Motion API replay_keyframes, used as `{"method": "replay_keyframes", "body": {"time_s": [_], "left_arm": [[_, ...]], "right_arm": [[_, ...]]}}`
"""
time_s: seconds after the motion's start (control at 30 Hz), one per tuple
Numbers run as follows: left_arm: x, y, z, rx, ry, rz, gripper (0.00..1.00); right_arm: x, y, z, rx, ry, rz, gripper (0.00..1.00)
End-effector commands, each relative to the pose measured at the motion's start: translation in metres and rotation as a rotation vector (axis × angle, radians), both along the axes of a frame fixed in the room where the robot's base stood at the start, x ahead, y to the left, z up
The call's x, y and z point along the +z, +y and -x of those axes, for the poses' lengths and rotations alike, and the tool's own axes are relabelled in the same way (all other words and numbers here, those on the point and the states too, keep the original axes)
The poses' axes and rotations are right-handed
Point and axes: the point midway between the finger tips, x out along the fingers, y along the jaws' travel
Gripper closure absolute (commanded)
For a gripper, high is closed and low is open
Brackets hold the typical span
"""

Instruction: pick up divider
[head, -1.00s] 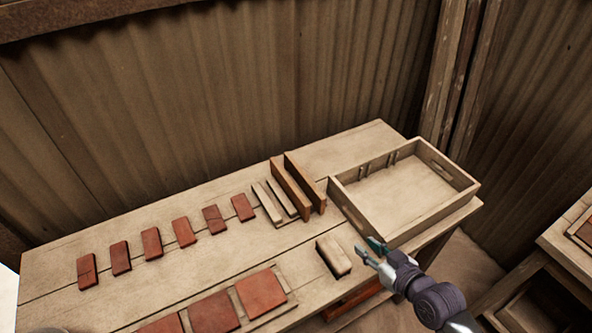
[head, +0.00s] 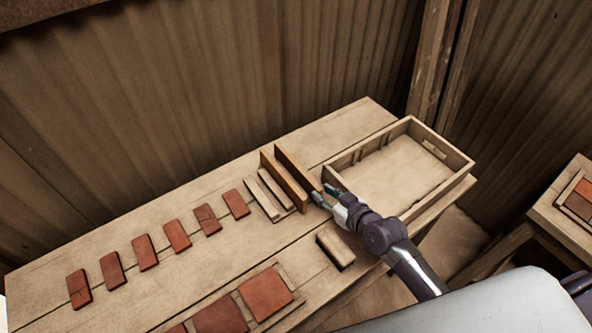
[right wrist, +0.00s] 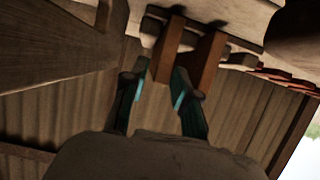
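Two upright wooden dividers, a rear one (head: 297,172) and a front one (head: 281,180), stand side by side on the table, left of the open tray. My right gripper (head: 324,196) is at the near right end of the rear divider. In the right wrist view the gripper's fingers (right wrist: 160,72) are apart, and the end of one divider (right wrist: 168,50) shows just beyond and between the tips. The other divider (right wrist: 207,60) is to its right. I cannot tell whether a finger touches wood. My left gripper is not in view.
The wooden tray (head: 464,162) is empty, close right of my right gripper. Two pale strips (head: 268,193) lie left of the dividers, beside a row of red tiles (head: 207,220). A wooden block (head: 336,250) lies in front. A corrugated wall (head: 200,100) stands behind the table.

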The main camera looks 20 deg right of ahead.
Motion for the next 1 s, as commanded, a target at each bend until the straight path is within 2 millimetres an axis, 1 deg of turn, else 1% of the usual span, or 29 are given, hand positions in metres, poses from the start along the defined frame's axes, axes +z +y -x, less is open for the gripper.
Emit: {"method": "replay_keyframes", "body": {"time_s": [0.1, 0.23, 0.33, 0.43, 0.7, 0.73, 0.8, 0.9, 1.0], "left_arm": [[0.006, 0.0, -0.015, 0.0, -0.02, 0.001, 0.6], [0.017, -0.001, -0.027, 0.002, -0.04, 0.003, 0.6], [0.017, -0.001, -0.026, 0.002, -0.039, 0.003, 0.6], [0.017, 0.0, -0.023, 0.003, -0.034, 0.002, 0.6], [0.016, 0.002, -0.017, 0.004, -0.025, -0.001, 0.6], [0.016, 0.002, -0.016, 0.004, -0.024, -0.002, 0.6], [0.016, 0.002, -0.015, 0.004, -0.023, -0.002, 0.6], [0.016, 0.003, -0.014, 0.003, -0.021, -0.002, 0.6], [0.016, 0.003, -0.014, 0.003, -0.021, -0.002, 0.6]], "right_arm": [[0.001, 0.004, -0.009, -0.002, 0.0, -0.004, 0.71], [-0.002, 0.013, -0.026, -0.002, 0.0, -0.004, 0.71], [-0.009, 0.017, -0.038, -0.001, 0.0, -0.003, 0.71], [-0.013, 0.019, -0.045, -0.002, 0.0, -0.002, 0.71], [-0.015, 0.02, -0.046, 0.0, 0.0, -0.001, 0.71], [-0.015, 0.02, -0.046, 0.0, 0.0, -0.001, 0.74], [-0.015, 0.02, -0.046, 0.0, 0.0, -0.001, 0.86], [-0.015, 0.02, -0.046, 0.0, 0.0, -0.001, 1.0], [-0.015, 0.02, -0.046, 0.0, 0.0, -0.001, 1.0]]}}
